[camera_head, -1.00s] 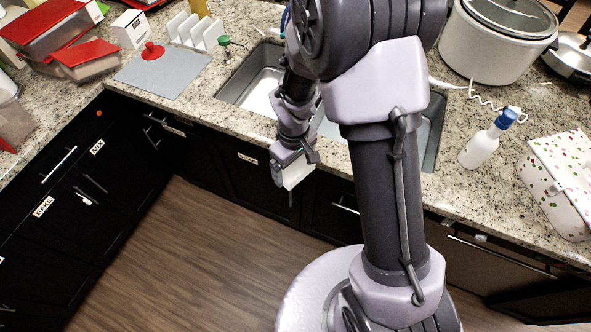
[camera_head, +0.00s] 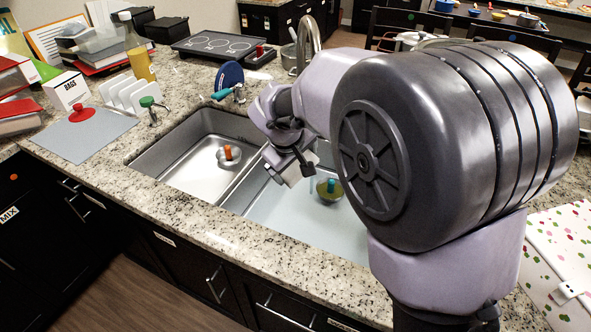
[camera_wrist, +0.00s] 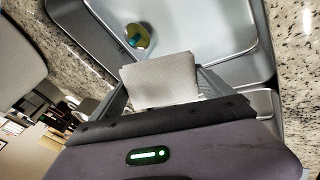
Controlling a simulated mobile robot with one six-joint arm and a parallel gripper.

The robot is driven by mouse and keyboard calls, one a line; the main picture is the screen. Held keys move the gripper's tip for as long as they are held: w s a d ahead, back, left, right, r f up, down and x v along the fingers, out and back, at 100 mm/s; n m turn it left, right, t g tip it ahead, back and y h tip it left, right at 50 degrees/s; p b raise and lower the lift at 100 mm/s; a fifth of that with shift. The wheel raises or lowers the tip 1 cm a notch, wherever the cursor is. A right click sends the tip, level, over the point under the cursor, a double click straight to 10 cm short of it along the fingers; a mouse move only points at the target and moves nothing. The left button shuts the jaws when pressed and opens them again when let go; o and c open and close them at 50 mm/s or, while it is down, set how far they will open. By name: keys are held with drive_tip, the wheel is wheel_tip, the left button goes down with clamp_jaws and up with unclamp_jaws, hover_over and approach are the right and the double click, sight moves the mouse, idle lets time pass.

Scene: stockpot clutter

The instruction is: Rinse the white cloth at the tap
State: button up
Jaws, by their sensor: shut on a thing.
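In the wrist view the white cloth (camera_wrist: 160,82) is a pale folded piece between the two fingers of my gripper (camera_wrist: 164,92). The gripper is shut on it. In the head view my gripper (camera_head: 298,172) is over the sink, near the divider and the right basin (camera_head: 285,225). The cloth is hard to make out there. The silver tap (camera_head: 308,42) rises at the back of the sink, beyond my gripper. Its lower part is hidden behind my arm, and I cannot tell whether water runs.
A fitting with an orange knob (camera_head: 229,154) is in the left basin (camera_head: 185,170). A round greenish thing (camera_head: 330,190) lies in the right basin. A grey mat (camera_head: 80,135) lies left.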

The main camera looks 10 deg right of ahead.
drive_tip(key=w+d+f+p, duration=0.2)
drive_tip(key=w+d+p, duration=0.2)
drive_tip(key=w, duration=0.6)
drive_tip(key=shift+w+d+f+p, duration=0.2)
drive_tip(key=shift+w+p, duration=0.2)
drive_tip(key=s+a+b, duration=0.1)
drive_tip(key=s, duration=0.1)
drive_tip(key=s+a+b, duration=0.1)
drive_tip(key=s+b, duration=0.1)
drive_tip(key=s, duration=0.1)
drive_tip(key=s+a+b, duration=0.1)
drive_tip(key=s+b, duration=0.1)
drive_tip(key=shift+s, duration=0.25)
idle(1.1)
drive_tip(key=shift+s+a+r+p, duration=0.1)
drive_tip(key=shift+s+a+r, duration=0.2)
drive_tip(key=shift+s+r, duration=0.45)
drive_tip(key=shift+s+a+r+p, duration=0.15)
drive_tip(key=shift+s+a+r, duration=0.15)
drive_tip(key=shift+s+r, duration=0.4)
drive_tip(key=shift+s+a+r+p, duration=0.1)
drive_tip(key=shift+s+a+r, duration=0.2)
drive_tip(key=shift+s+r, duration=0.45)
drive_tip(key=shift+s+f, duration=0.15)
drive_tip(key=shift+f, duration=0.1)
